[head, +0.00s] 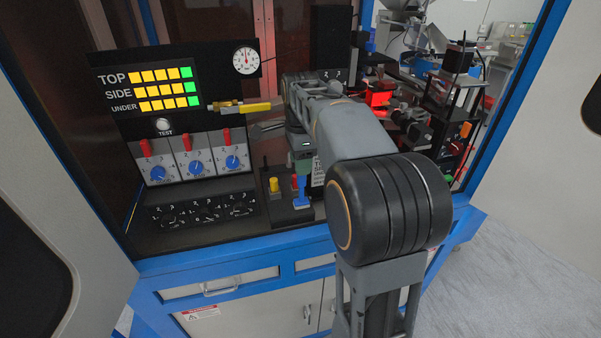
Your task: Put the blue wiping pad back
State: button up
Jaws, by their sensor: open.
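The blue wiping pad (301,201) is a small blue piece with a narrow upper part. It shows at a low black stand (285,215) near the front edge of the bench. My gripper (302,168) points down just above the blue pad. It is open, though its fingers are small and partly hidden in this view. I cannot tell whether the fingers touch the pad or whether the pad rests fully in the stand.
A yellow-topped piece (274,185) and a red one (294,182) stand close by the pad. Left is a panel with red switches and blue knobs (196,168), with a black dial box (203,211) before it. A yellow-handled tool (245,107) lies above. Machinery (440,120) stands right.

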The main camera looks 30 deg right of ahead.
notch_tip(320, 180, up, 7)
jog(key=shift+f+p, duration=0.1)
jog(key=shift+p, duration=0.3)
jog(key=s+a+f+n+t, duration=0.2)
jog(key=s+a+f+n, duration=0.2)
jog(key=s+f+n, duration=0.3)
jog(key=s+a+f+n+t, duration=0.1)
jog(key=s+a+f+n, duration=0.4)
jog(key=n, duration=0.8)
jog(key=s+f, duration=0.3)
jog(key=s, duration=0.1)
jog(key=shift+a+t, duration=0.25)
jog(key=shift+t, duration=0.15)
jog(key=shift+s+f, duration=0.1)
